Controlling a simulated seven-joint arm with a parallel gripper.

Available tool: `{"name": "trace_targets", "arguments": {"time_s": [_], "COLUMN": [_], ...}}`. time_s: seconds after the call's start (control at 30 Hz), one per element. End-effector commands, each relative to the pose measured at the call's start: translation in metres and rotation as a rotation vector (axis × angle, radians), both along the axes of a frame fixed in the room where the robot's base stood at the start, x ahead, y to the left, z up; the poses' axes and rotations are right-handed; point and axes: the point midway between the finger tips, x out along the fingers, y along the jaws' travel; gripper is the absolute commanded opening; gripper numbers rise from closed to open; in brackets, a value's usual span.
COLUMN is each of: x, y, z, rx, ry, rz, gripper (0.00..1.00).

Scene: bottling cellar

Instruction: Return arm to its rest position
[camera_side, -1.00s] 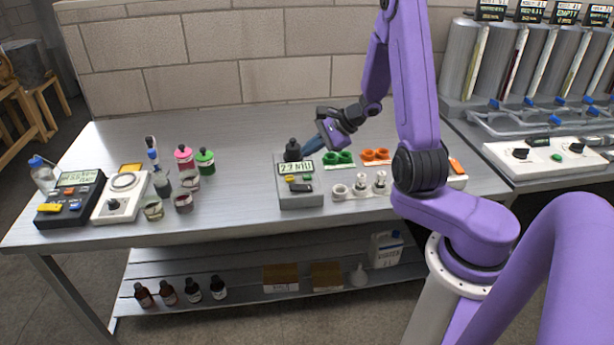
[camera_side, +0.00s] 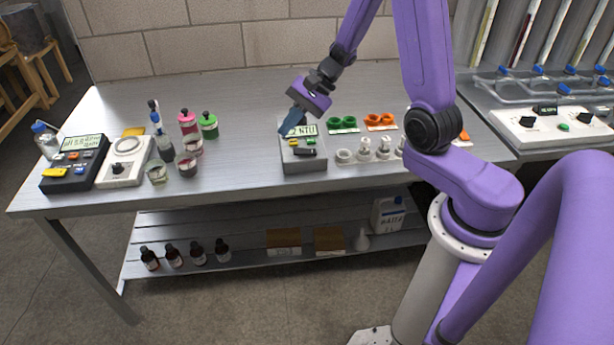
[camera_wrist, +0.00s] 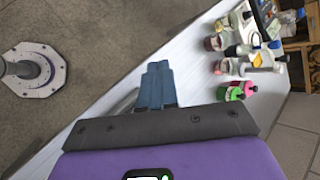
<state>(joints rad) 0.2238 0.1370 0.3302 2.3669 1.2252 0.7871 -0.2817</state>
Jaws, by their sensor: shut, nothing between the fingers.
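My gripper (camera_side: 285,131) has slim blue fingers, closed together with nothing between them. In the side view it points down and left, in front of the grey meter (camera_side: 303,163) and partly covering its display, which reads NTU. I cannot tell how far above the meter the fingertips are. The meter's black cap, seen earlier, is hidden behind my gripper. In the wrist view the shut fingers (camera_wrist: 159,66) show bare in the middle, over the white-looking bench edge.
Green rings (camera_side: 342,124), orange rings (camera_side: 380,121) and white fittings (camera_side: 363,150) lie right of the meter. Bare bench lies between jars and meter.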

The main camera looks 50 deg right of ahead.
Motion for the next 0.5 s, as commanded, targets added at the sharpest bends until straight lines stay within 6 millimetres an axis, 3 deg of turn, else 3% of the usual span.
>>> {"name": "trace_targets", "arguments": {"time_s": [0.2, 0.5], "x": [-0.034, -0.093], "y": [0.043, 0.079], "z": [0.013, 0.025], "rx": [-0.067, -0.172], "ry": [-0.021, -0.062], "rz": [0.320, 0.740], "gripper": [0.00, 0.00]}}
